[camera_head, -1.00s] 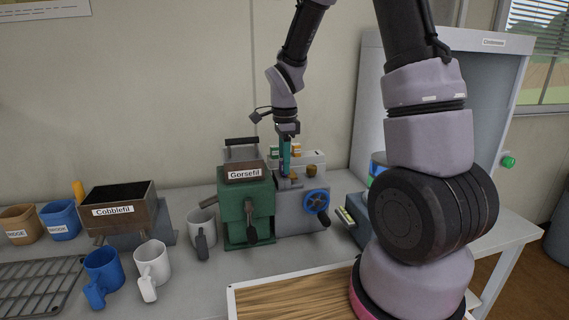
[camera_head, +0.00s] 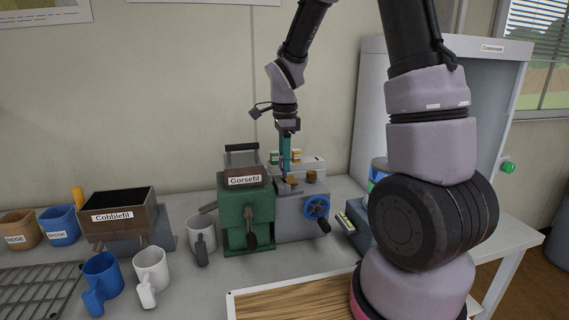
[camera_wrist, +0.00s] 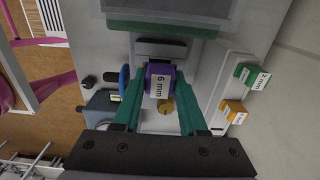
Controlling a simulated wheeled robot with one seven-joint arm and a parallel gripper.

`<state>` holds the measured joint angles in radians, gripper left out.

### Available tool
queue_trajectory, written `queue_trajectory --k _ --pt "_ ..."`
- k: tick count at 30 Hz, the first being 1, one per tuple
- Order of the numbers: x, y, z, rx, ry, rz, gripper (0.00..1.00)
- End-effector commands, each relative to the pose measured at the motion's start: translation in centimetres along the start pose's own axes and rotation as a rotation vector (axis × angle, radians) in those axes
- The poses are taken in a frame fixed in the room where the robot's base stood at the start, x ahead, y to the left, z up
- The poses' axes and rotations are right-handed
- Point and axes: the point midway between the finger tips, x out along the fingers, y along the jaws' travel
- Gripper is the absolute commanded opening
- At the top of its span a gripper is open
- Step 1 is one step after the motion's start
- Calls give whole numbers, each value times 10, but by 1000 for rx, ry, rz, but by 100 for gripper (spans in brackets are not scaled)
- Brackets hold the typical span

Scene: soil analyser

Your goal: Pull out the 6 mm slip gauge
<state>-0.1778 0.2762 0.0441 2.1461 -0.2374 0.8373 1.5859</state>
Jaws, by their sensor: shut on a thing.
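The 6 mm slip gauge (camera_wrist: 159,82) is a purple block with a white "6 mm" label, in the middle of the wrist view. My gripper (camera_wrist: 160,92) has its green fingers closed on both sides of it. In the head view my gripper (camera_head: 285,165) points down over the grey machine (camera_head: 300,218) with the blue handwheel (camera_head: 317,206). The gauge is small in the head view, and I cannot tell there how far it sits in the machine. In the wrist view its far end lies near a dark slot (camera_wrist: 160,49).
A green 2 mm gauge (camera_wrist: 251,76) and an orange gauge (camera_wrist: 233,112) stand on a pale rack beside the machine. The green Gorsefil hopper (camera_head: 246,205) stands close on the left. A wooden-topped tray (camera_head: 300,297) lies in front.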

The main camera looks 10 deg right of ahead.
Motion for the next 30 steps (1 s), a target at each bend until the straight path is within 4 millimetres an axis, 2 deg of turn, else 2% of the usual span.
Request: queue_trajectory --k 18,30 --pt "-31 0 0 0 0 -1 0" --pt "-33 0 0 0 0 0 0"
